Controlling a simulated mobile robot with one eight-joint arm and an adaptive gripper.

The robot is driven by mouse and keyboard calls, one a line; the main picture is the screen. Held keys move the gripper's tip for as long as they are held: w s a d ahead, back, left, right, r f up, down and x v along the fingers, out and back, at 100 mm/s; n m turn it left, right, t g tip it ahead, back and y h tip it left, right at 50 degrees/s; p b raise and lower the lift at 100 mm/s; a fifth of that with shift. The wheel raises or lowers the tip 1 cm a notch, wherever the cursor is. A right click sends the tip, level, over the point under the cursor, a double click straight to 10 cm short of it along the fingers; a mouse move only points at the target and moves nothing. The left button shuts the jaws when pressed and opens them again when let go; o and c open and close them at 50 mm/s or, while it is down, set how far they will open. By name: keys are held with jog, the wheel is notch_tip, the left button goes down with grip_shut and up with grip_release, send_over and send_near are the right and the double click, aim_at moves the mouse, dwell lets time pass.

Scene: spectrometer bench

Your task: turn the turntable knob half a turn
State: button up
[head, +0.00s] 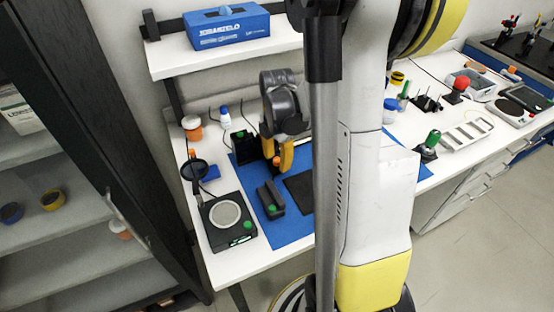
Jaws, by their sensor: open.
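My gripper (280,165) points down over the back of the blue mat (285,233). Its yellow fingers are open. A small orange part (276,161) shows between or just behind the fingers; I cannot tell whether they touch it or whether it is the turntable knob. A dark square device with a pale round disc (225,214) stands at the front left of the bench, with a small green knob (247,225) on its corner. It may be the turntable, but I cannot be sure. My gripper is apart from it, behind and to the right.
A dark block (270,199) with a green top lies on the mat. A shelf (225,52) with a blue box (227,27) overhangs behind. My column hides the middle of the bench.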

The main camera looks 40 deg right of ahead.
grip_shut()
